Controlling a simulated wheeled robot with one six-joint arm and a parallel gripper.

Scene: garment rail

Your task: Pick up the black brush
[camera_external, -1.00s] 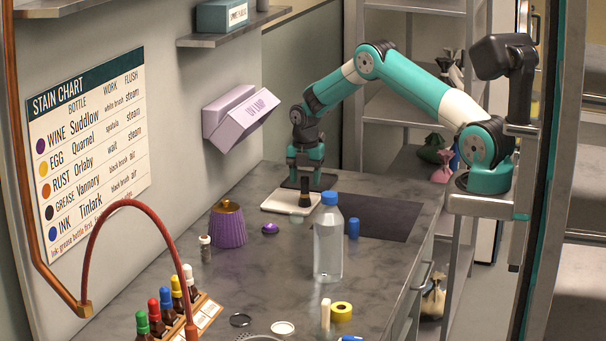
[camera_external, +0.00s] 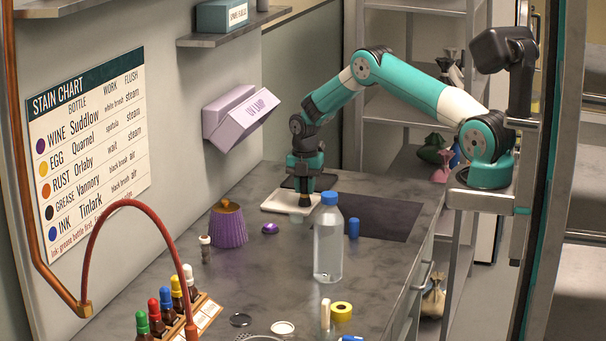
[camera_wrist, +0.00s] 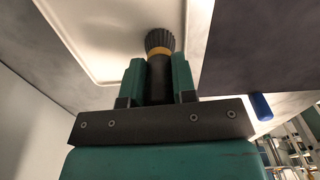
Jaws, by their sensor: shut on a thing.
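The black brush (camera_wrist: 160,42) has dark bristles and a yellow band, and it points away from my gripper in the wrist view. My gripper (camera_wrist: 160,78) is shut on its dark handle, with one teal finger on each side. In the external view the brush (camera_external: 304,199) is upright below my gripper (camera_external: 305,184), over the white tray (camera_external: 279,201). Whether the bristles touch the tray cannot be told. The fingers hide part of the handle.
A clear bottle with a blue cap (camera_external: 328,245) stands in front of the tray. A small blue cylinder (camera_external: 353,228) and a dark mat (camera_external: 375,218) lie to the right.

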